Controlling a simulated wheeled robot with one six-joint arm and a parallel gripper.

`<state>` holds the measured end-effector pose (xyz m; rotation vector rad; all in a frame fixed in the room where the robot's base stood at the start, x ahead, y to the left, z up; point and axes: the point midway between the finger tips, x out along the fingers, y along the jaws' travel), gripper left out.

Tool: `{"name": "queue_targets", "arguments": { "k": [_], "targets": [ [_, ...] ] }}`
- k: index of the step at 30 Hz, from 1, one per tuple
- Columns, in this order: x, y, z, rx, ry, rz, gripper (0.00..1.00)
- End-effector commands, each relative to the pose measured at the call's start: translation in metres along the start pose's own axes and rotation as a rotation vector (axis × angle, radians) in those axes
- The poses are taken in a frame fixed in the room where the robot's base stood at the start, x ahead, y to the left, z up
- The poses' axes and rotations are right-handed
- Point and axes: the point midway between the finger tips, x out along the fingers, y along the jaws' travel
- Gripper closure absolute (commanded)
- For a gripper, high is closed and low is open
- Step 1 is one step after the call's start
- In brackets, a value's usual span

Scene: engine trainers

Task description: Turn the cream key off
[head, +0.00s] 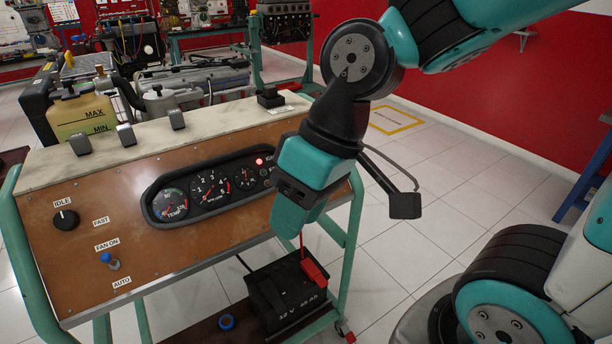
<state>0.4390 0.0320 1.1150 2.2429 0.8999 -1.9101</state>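My gripper (302,188) hangs over the right part of the brown control panel (120,190). Its teal body faces me, and its fingertips are not clearly visible, so I cannot tell if it is open or shut. I see no cream key. The panel's right end behind my gripper is hidden, with printed labels partly covered there. A red lamp (259,161) is lit beside the gauges (208,190), just left of my gripper.
A black idle knob (66,220) and a blue-tipped fan switch (108,260) sit on the panel's left. A black battery (285,300) with a red terminal cover stands below my gripper. A yellowish reservoir (82,112) stands behind the panel. Open tiled floor lies to the right.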

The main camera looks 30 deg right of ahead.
Motion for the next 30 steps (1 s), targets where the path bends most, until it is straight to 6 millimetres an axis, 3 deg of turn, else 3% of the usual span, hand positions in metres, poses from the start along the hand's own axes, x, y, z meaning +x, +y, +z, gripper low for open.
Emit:
{"name": "queue_targets", "arguments": {
  "k": [3,7,12,15,18,22,30],
  "targets": [
    [-0.009,0.062,-0.033,0.230,0.106,0.013,0.64],
    [-0.019,0.151,-0.050,0.492,0.258,0.042,0.64],
    [-0.033,0.250,-0.033,0.764,0.427,0.091,0.64],
    [-0.038,0.286,-0.019,0.860,0.490,0.115,0.64],
    [-0.039,0.304,-0.011,0.909,0.523,0.128,0.64],
    [-0.030,0.312,-0.013,0.920,0.532,0.131,0.64],
    [0.019,0.329,-0.034,0.916,0.526,0.129,0.64]
  ]
}}
